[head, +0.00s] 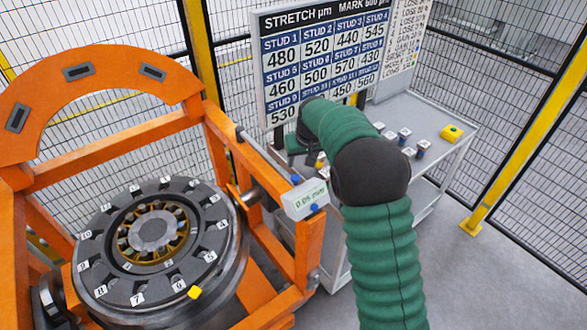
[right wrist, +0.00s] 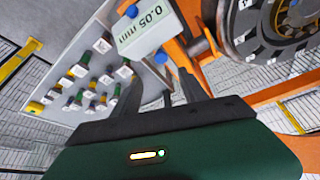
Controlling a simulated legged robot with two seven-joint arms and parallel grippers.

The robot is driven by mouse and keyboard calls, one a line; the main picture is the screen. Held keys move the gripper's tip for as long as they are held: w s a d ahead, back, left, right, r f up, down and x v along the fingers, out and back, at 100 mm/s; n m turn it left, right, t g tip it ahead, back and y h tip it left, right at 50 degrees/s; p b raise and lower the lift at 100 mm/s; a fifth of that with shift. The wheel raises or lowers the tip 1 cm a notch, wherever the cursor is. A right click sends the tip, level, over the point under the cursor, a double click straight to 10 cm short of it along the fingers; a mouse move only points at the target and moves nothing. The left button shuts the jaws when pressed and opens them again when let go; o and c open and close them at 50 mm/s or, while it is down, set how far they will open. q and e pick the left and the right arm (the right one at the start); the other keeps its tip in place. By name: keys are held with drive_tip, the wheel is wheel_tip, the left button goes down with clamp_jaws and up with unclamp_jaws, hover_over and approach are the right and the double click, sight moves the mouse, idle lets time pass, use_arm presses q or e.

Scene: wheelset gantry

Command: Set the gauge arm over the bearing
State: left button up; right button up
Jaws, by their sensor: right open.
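The gauge arm's white display box (head: 305,198), reading 0.05 mm with blue knobs, sits at the right of the orange frame, beside the bearing (head: 153,232) rather than over it. A grey rod (head: 265,155) runs up and left from near the box. The bearing lies at the centre of the dark numbered ring (head: 120,287). My right gripper (head: 303,150) is behind the box, partly hidden by my green arm. In the right wrist view my right gripper (right wrist: 157,88) is open, its two dark fingers pointing at the box (right wrist: 150,32); contact is unclear. My left gripper is out of view.
The orange gantry frame (head: 110,155) surrounds the ring, with a tall arch behind. A grey table (head: 440,125) at the right holds several studs and a yellow block (head: 451,133). A stretch board (head: 325,60) stands behind. Mesh fencing with a yellow post (head: 525,130) closes the area.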

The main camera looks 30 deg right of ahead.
sight(296, 176)
drive_tip(key=p+x, duration=0.1)
drive_tip(key=x, duration=0.3)
drive_tip(key=p+x, duration=0.1)
drive_tip(key=x, duration=0.4)
drive_tip(key=w+p+x, duration=0.1)
drive_tip(key=p+x, duration=0.1)
drive_tip(key=x, duration=0.2)
drive_tip(key=shift+f, duration=0.35)
drive_tip(key=shift+s+r, duration=0.1)
drive_tip(key=shift+s, duration=0.3)
drive_tip(key=shift+w+f, duration=0.25)
drive_tip(key=shift+w, duration=0.05)
drive_tip(key=c, duration=0.8)
clamp_jaws()
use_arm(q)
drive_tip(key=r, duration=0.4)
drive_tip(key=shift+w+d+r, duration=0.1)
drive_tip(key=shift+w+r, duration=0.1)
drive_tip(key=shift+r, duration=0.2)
use_arm(e)
drive_tip(key=shift+d+r, duration=0.15)
